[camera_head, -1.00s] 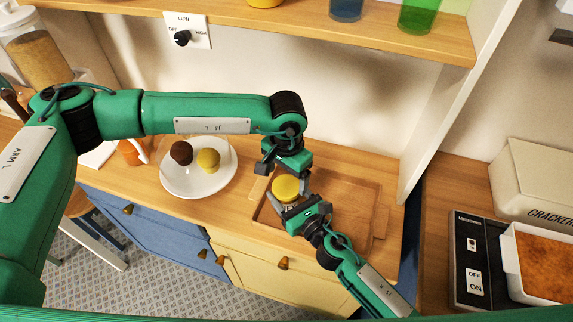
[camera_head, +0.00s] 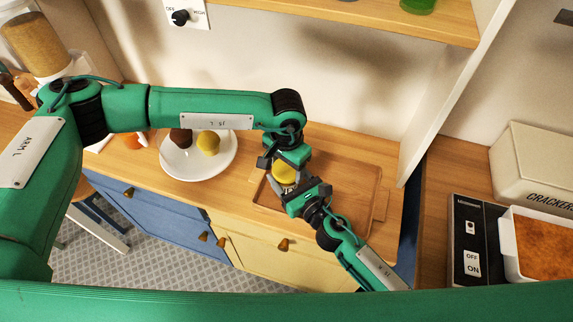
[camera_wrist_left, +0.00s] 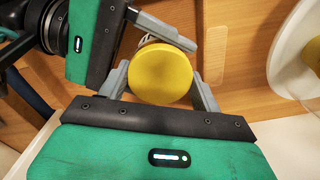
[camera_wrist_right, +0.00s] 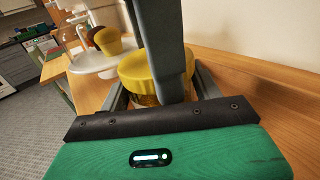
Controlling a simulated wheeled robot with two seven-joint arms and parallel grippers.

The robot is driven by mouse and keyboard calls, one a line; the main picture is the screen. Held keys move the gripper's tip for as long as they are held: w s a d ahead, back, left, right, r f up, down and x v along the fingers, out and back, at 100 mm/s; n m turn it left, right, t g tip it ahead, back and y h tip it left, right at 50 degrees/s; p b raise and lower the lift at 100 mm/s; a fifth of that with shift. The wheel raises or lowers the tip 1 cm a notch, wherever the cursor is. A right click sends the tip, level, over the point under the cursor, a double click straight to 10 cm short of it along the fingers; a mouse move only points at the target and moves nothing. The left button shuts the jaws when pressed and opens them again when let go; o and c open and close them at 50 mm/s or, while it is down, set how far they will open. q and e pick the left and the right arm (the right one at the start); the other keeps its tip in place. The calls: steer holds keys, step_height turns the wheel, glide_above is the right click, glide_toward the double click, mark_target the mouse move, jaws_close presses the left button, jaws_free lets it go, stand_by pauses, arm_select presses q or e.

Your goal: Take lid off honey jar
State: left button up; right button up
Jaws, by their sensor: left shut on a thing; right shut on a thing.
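The honey jar stands on the wooden tray (camera_head: 345,170), its round yellow lid (camera_head: 285,173) on top. The lid fills the middle of the left wrist view (camera_wrist_left: 160,74). My left gripper (camera_head: 280,168) comes from behind and is shut on the lid, a finger on each side. My right gripper (camera_head: 290,188) comes from the front right and is shut on the jar body. In the right wrist view the glass body (camera_wrist_right: 148,99) shows under the lid, partly hidden by a grey finger of my left gripper. I see no gap between lid and jar.
A white plate (camera_head: 215,168) with a brown and a yellow round item stands left of the tray. A cracker box (camera_head: 535,165) and a white baking dish (camera_head: 508,250) are at the right. A shelf (camera_head: 380,17) runs above. The tray's right side is clear.

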arm_select(q)
steer(key=shift+n, duration=1.7)
steer(key=o, duration=1.1)
